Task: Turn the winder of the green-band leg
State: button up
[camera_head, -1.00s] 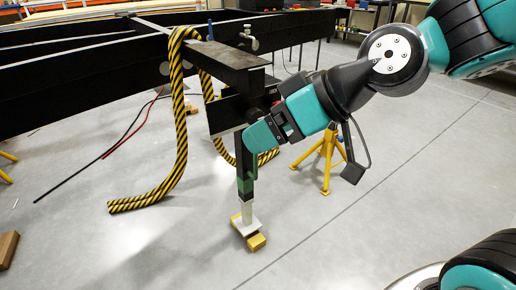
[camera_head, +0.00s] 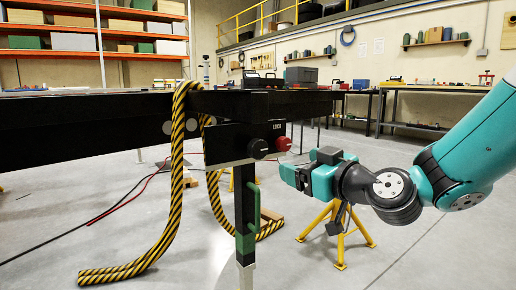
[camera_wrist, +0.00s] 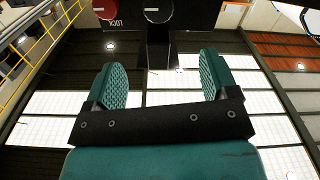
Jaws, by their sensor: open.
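The black leg (camera_head: 244,200) stands upright under the chassis corner, with a green band (camera_head: 246,243) low on it and an upright green bar on its right side (camera_head: 256,200). The panel above it is marked LOCK and carries a black knob (camera_head: 258,149) and a red knob (camera_head: 284,144). I cannot tell which part is the winder. My gripper (camera_head: 287,174) is open and empty, just below and right of the red knob, apart from the leg. In the wrist view the red knob (camera_wrist: 105,8) and black knob (camera_wrist: 158,11) show beyond the open jaws (camera_wrist: 162,78).
A yellow-black striped hose (camera_head: 178,170) hangs over the chassis beam (camera_head: 80,130) left of the leg. A yellow stand (camera_head: 341,235) is on the floor behind my arm. Red and black cables (camera_head: 120,206) lie on the left. The floor at front right is clear.

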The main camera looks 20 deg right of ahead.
aim_at(260, 149)
jog(key=p+x, duration=1.5)
jog(key=shift+w+r, duration=0.1)
jog(key=shift+w, duration=0.1)
jog(key=shift+w+p, duration=0.35)
jog(key=shift+w, duration=0.05)
jog(key=shift+c, duration=0.5)
jog(key=c, duration=0.8)
jog(key=shift+a, duration=0.1)
jog(key=shift+m, duration=0.4)
